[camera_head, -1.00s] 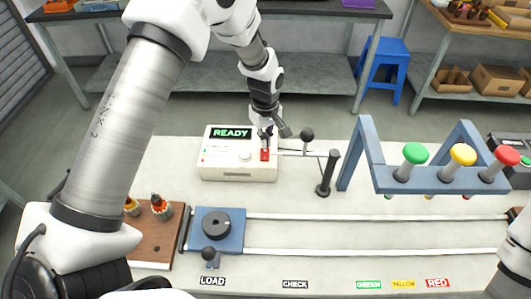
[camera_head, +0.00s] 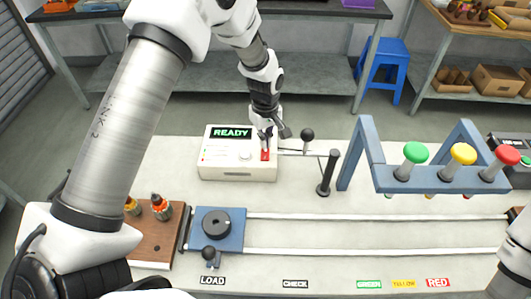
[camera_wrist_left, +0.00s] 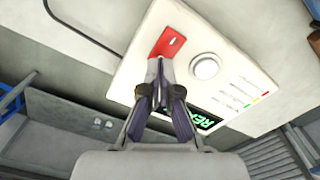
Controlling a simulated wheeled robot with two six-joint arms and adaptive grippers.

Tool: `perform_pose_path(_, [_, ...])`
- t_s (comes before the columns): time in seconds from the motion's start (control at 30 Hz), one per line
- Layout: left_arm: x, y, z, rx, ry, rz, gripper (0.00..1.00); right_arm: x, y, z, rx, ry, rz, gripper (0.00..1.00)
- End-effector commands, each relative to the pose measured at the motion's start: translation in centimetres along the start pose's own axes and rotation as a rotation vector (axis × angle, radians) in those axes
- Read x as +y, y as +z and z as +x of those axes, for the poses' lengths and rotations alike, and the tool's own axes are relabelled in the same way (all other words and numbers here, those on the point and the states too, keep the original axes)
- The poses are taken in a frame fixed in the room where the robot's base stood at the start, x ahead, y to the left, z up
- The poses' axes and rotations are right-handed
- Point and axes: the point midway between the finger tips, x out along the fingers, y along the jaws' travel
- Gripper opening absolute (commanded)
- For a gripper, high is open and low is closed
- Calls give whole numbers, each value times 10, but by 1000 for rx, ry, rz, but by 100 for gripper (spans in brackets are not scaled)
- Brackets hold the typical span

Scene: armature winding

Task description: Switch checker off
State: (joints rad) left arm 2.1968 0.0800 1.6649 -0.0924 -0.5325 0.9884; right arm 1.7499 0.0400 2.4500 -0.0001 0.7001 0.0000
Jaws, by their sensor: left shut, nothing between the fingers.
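The checker (camera_head: 238,172) is a white box on the bench with a lit green READY display (camera_head: 231,133). It also shows in the left wrist view (camera_wrist_left: 205,40). A red switch plate (camera_head: 265,155) is on its right side, next to a round white button (camera_wrist_left: 205,66). My left gripper (camera_head: 265,146) is shut and empty, with its fingertips at the red plate. In the left wrist view the fingertips (camera_wrist_left: 158,62) overlap the lower edge of the plate (camera_wrist_left: 168,41); contact cannot be told. Part of my right arm shows at the right edge; its gripper is not seen.
A black post with a lever (camera_head: 325,175) stands right of the checker. A blue rack (camera_head: 440,182) holds green, yellow and red knobs. A blue carriage (camera_head: 233,240) sits on rails in front. A wooden block (camera_head: 160,245) with armatures is at the left.

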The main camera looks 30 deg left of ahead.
Motion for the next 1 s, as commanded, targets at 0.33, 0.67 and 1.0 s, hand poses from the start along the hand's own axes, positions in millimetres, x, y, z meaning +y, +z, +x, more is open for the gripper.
perform_pose_path(0.33, [0,0,6,0,0,0,0,0,0,3,0,0,0,40])
perform_pose_path(0.67, [0,0,10,0,0,0,0,0,0,5,0,0,0,40])
perform_pose_path(1.0, [0,0,16,0,0,0,0,0,0,7,0,0,0,40])
